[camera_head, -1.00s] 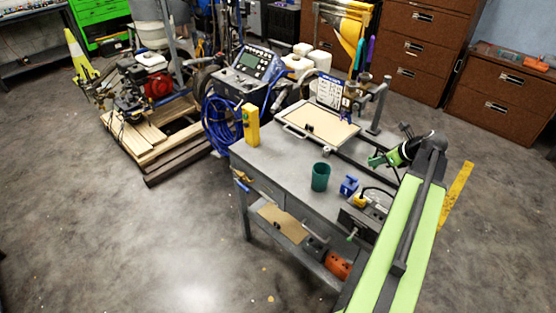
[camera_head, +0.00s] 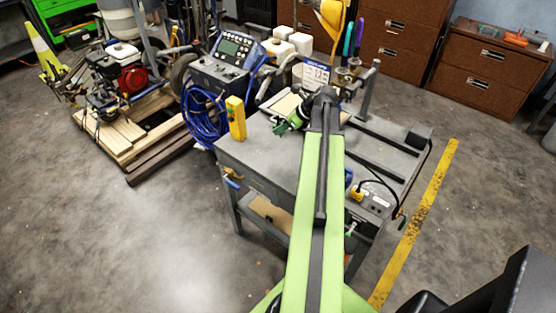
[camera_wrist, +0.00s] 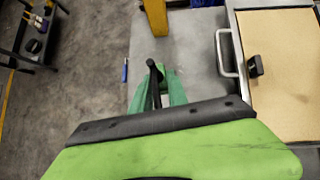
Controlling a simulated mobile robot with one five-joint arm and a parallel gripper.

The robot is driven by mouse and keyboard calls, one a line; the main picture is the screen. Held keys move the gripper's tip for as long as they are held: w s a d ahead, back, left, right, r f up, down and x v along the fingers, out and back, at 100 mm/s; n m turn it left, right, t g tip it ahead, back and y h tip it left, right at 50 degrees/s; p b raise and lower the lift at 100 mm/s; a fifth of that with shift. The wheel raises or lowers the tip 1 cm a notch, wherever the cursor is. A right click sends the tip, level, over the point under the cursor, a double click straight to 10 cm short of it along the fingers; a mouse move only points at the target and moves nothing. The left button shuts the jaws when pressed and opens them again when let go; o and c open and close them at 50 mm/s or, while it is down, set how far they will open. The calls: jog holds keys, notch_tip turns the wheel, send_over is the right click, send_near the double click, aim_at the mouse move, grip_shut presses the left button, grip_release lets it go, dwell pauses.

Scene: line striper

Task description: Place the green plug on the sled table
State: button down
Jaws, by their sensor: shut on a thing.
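My gripper (camera_head: 287,126) is shut on the green plug (camera_head: 281,128), at the end of my outstretched arm above the grey workbench. In the wrist view the plug (camera_wrist: 174,86) shows as a dark green shape beside a dark finger, partly hidden by my gripper. The sled table, a framed tray with a beige board (camera_wrist: 280,60), lies to the right of my gripper in the wrist view. It has a metal handle and a small black knob. In the head view the sled table (camera_head: 285,103) is partly hidden behind my arm and gripper. The plug appears apart from it.
A yellow block (camera_head: 236,118) stands at the bench's left edge; it shows at the top of the wrist view (camera_wrist: 155,15). Blue coiled hose (camera_head: 203,115) hangs beyond. Rails and a post (camera_head: 370,90) are on the right. Bare bench (camera_head: 250,155) lies left of my arm.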

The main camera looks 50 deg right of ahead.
jog(key=s+d+m+h, duration=0.15)
jog(key=s+d, duration=0.35)
jog(key=s, duration=0.6)
jog(key=shift+m, duration=0.25)
jog(key=w+a+f+b, duration=0.1)
jog(key=w+f+b, duration=0.1)
jog(key=w, duration=0.1)
jog(key=w+a+f+b, duration=0.2)
jog(key=w, duration=0.1)
jog(key=w+a+f+b, duration=0.2)
jog(key=w, duration=0.1)
jog(key=shift+w+a+f+b, duration=0.25)
jog(key=shift+w+f+b, duration=0.05)
jog(key=shift+f+b, duration=0.1)
jog(key=shift+w+a, duration=0.2)
jog(key=shift+w, duration=0.2)
jog(key=b, duration=0.4)
send_over(281, 160)
notch_tip(281, 160, down, 4)
jog(key=shift+w+f, duration=0.1)
jog(key=shift+f, duration=0.1)
jog(key=shift+r, duration=0.2)
jog(key=c, duration=1.7)
grip_release()
jog(key=shift+d+f, duration=0.1)
jog(key=shift+f, duration=0.1)
jog(key=shift+c, duration=0.2)
jog(key=o, duration=0.4)
jog(key=shift+o, duration=0.2)
